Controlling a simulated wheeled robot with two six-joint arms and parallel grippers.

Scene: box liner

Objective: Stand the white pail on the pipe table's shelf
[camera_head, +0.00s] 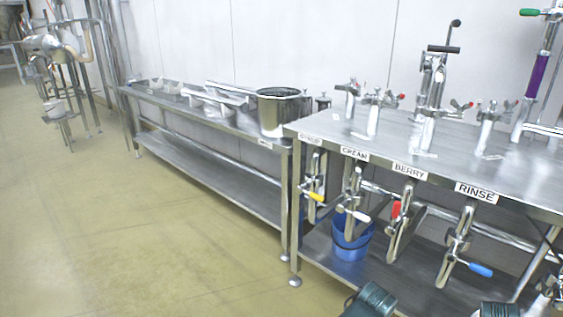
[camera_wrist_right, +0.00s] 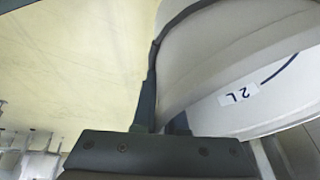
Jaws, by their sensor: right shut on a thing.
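The white pail (camera_wrist_right: 190,75) fills much of the right wrist view, with a "2 L" label and a dark curved line on its inner wall. My right gripper (camera_wrist_right: 164,118) is shut on its wall, one finger on each side. Neither the pail nor this gripper shows in the head view. The pipe table (camera_head: 385,140) stands at the right in the head view, with taps labelled CREAM, BERRY and RINSE along its front. Its lower shelf (camera_head: 405,270) lies beneath the taps. My left gripper is not in view.
A blue pail (camera_head: 350,246) stands on the shelf towards its left end, below the CREAM tap. Tap handles and pipes hang over the shelf's front. A second steel table (camera_head: 215,185) with a pot (camera_head: 278,112) adjoins on the left. Open floor (camera_head: 110,230) lies left.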

